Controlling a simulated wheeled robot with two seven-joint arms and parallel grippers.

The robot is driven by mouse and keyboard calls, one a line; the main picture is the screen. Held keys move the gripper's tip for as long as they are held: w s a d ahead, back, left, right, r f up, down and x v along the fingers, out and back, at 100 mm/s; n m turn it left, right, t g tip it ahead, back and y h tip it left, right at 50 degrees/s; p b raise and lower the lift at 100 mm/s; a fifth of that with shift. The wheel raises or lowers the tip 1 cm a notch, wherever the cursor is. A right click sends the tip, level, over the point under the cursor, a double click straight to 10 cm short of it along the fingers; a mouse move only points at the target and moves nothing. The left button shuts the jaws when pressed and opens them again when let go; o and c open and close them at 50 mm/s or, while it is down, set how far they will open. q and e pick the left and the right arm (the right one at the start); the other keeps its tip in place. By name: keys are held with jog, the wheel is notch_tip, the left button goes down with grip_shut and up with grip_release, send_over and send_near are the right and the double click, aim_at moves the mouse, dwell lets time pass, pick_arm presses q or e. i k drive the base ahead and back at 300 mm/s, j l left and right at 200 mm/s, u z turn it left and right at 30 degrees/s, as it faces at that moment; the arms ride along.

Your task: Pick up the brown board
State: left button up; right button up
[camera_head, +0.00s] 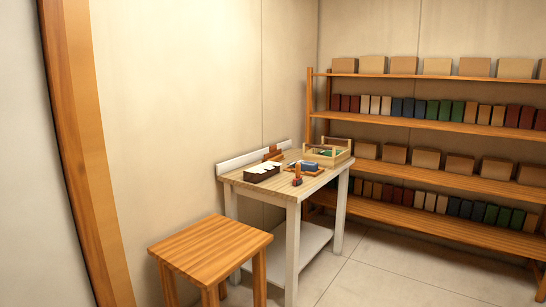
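No piece stands out clearly as the brown board. A small brown upright piece (273,153) stands at the back of the white-legged table (240,180), near the wall, and may be it; it is too small to be sure. Neither of my grippers is in view.
On the table are a dark box with white contents (262,175), a small orange-brown item (297,179), a blue item (303,167) and a wooden crate (336,161). A wooden stool (210,246) stands in front. Shelves (430,125) with boxes and packets line the right wall.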

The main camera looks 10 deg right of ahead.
aim_at(274, 152)
jog(key=i+l+z, duration=0.9)
jog(key=i+z, duration=0.2)
jog(key=i, duration=0.15)
jog(key=i+z, duration=0.35)
jog(key=i, duration=1.05)
jog(key=i+u, duration=0.15)
jog(key=i, duration=0.35)
jog(key=i+l+u, duration=0.1)
jog(key=i, duration=0.35)
jog(key=i+l+u, duration=0.15)
jog(key=i, duration=0.3)
jog(key=i+l+u, duration=0.25)
jog(key=i+u, duration=0.15)
jog(key=i+l+u, duration=0.95)
jog(key=l+u, duration=0.3)
jog(key=l, duration=0.1)
